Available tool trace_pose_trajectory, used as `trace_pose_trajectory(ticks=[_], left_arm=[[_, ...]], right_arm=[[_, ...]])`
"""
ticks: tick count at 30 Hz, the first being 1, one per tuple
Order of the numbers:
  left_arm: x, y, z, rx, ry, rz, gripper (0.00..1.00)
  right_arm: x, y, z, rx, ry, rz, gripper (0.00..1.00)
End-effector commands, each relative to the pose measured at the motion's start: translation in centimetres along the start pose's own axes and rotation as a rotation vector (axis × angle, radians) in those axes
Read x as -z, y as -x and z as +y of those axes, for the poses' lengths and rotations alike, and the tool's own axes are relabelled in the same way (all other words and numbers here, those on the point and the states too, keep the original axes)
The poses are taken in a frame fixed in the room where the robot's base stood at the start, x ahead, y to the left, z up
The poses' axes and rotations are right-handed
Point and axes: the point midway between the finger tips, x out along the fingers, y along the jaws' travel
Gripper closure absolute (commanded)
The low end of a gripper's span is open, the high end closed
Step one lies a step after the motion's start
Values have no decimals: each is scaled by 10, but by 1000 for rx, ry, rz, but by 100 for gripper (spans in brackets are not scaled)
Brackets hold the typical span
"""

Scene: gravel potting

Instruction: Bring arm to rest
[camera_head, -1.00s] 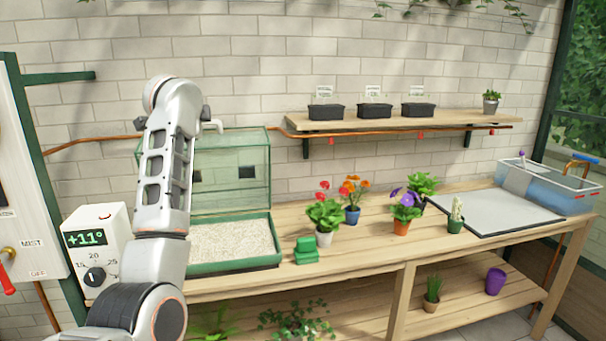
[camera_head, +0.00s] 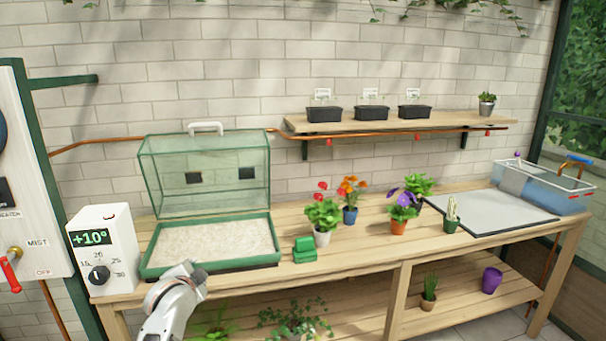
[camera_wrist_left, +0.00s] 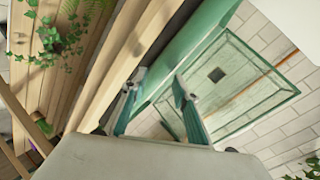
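My left arm (camera_head: 172,305) shows as a white link at the bottom left of the head view, in front of the green-framed gravel tray (camera_head: 262,260). My left gripper (camera_wrist_left: 160,76) shows in the left wrist view with its two fingers apart and nothing between them. Its fingertips appear in front of the bench edge and the green tray edge; I cannot tell the exact gap. The gripper fingers cannot be made out in the head view. My right arm and gripper are in neither view.
A clear cover (camera_head: 205,175) with a white handle stands open behind the tray. A white thermostat box (camera_head: 105,250) is left of the tray. Green blocks (camera_head: 304,250), flowering pots (camera_head: 322,238) and a grey mat (camera_head: 490,213) are on the bench. Plants occupy the lower shelf (camera_head: 455,285).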

Motion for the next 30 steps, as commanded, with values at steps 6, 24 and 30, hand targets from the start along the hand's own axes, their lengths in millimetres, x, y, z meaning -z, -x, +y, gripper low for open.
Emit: trace_pose_trajectory(ticks=[6,24,30], left_arm=[[-53,27,95,-58,115,19,71],[-161,236,335,-336,595,67,71],[-170,289,364,-400,711,62,71]], right_arm=[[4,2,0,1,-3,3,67],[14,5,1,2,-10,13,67],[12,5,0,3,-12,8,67]])
